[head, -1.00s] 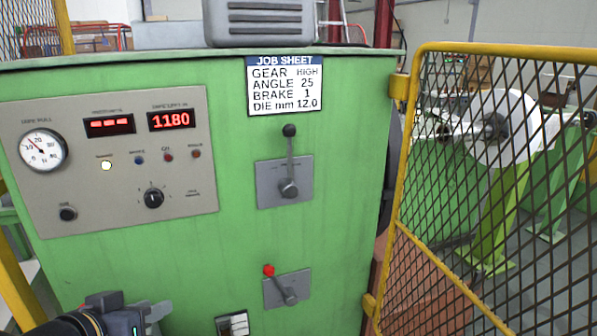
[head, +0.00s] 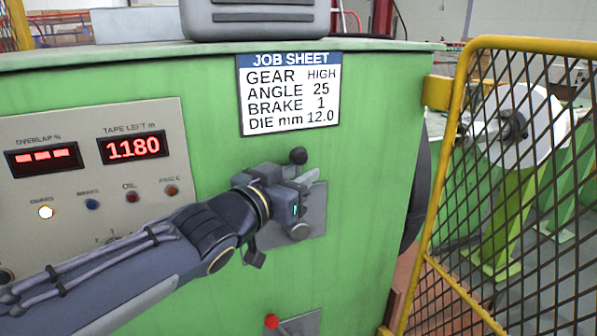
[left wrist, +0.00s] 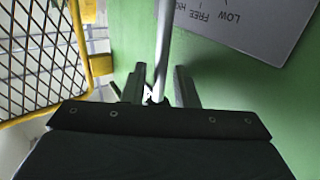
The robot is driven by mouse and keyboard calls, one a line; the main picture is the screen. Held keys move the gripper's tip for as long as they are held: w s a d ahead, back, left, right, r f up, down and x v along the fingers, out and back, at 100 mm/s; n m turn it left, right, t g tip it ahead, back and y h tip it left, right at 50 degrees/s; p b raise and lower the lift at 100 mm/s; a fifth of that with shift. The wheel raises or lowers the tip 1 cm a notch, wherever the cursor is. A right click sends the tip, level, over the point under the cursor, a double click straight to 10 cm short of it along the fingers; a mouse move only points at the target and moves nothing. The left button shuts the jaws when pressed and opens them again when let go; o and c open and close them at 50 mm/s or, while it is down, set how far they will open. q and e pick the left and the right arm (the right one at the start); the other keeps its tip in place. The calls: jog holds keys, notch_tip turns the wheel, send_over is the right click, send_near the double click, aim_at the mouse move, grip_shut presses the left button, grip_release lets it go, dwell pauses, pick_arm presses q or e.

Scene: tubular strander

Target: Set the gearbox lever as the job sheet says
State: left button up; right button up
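The job sheet (head: 289,95) on the green cabinet reads GEAR HIGH, ANGLE 25, BRAKE 1, DIE mm 12.0. Below it, the gearbox lever has a black knob (head: 298,156) and stands about upright on its grey plate (head: 316,208). My left gripper (head: 306,181) is at the lever just below the knob and hides most of the rod. In the left wrist view the lever rod (left wrist: 163,45) runs between my two fingers (left wrist: 160,88), with gaps beside it. The plate (left wrist: 237,22) there shows LOW, FREE and HIGH. My right gripper is out of view.
A second lever with a red knob (head: 271,321) sits lower on the cabinet. An instrument panel (head: 85,190) is at the left, partly behind my left arm. A yellow mesh guard (head: 500,190) stands open at the right. A grey box (head: 270,20) is on top.

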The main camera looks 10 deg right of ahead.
pick_arm(q)
jog(key=shift+w+d, duration=0.1)
grip_shut()
dwell(0.3)
jog(key=shift+d+r+p, duration=0.15)
jog(key=shift+d+p, duration=0.05)
jog(key=shift+p, duration=0.45)
jog(key=d+y+p, duration=0.1)
jog(key=p, duration=0.1)
jog(key=d+m+g+y+p, duration=0.1)
jog(key=p, duration=0.1)
jog(key=d+f+m+g+y+p, duration=0.1)
jog(key=d+p, duration=0.1)
jog(key=shift+w, duration=0.35)
jog(key=shift+w+d+f+m+g+y+p, duration=0.1)
jog(key=shift+d+f+m+g+y+p, duration=0.3)
jog(key=shift+d+f+g+y+p, duration=0.15)
